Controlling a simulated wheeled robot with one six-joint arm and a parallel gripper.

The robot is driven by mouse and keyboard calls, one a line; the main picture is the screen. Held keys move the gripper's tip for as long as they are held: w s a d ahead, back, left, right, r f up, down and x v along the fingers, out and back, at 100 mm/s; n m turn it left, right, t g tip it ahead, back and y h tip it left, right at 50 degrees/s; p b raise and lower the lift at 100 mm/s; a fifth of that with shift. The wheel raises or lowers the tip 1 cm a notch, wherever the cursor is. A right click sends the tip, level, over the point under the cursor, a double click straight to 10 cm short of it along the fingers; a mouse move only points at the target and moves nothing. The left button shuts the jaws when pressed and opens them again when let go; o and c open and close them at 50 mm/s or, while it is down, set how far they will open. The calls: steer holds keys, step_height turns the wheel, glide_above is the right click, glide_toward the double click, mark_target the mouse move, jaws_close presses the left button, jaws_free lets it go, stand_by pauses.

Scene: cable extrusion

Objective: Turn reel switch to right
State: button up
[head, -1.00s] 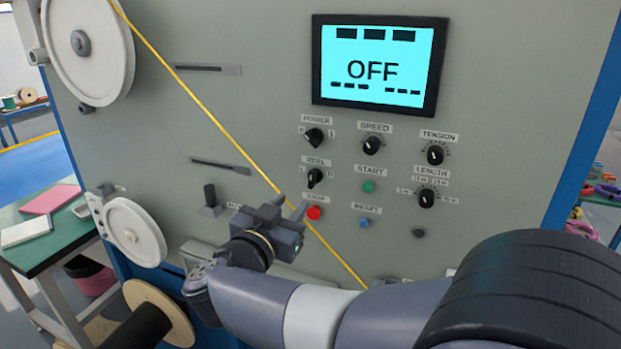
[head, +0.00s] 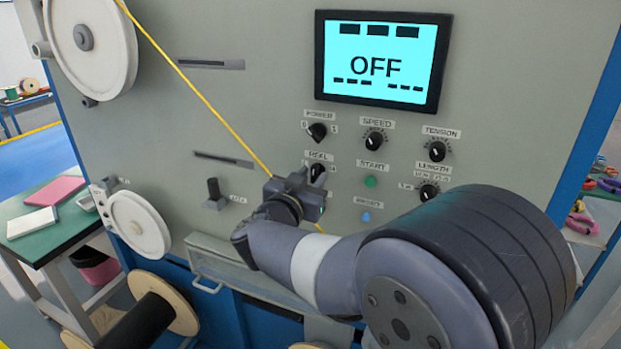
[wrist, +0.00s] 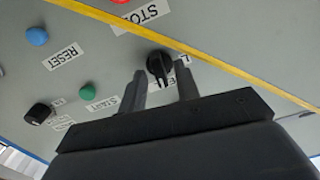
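The reel switch (head: 317,171) is a black rotary knob under the REEL label on the grey panel. In the head view my gripper covers part of it. The wrist view shows the reel switch (wrist: 159,64) upside down, near the gap between my fingertips. My gripper (head: 310,180) is at the panel in front of the switch. In the wrist view my gripper (wrist: 160,78) is open, with one finger to each side of the knob. I cannot tell whether either finger touches it, and its exact setting is unclear.
The power knob (head: 316,132) is just above, and the green start button (head: 370,181) is to the right. The red stop button (wrist: 125,1) lies close below the switch. A yellow cable (head: 212,105) runs diagonally across the panel near my gripper. The screen (head: 380,62) reads OFF.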

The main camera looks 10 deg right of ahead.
jaws_close()
steer(key=shift+m, duration=0.3)
steer(key=m+b, duration=0.2)
steer(key=m, duration=0.2)
steer(key=shift+f+b, duration=0.1)
steer(key=shift+b, duration=0.2)
steer(key=shift+m+b, duration=0.8)
steer(key=shift+m, duration=0.7)
steer(key=shift+o, duration=0.4)
jaws_free()
steer(key=shift+s, duration=0.1)
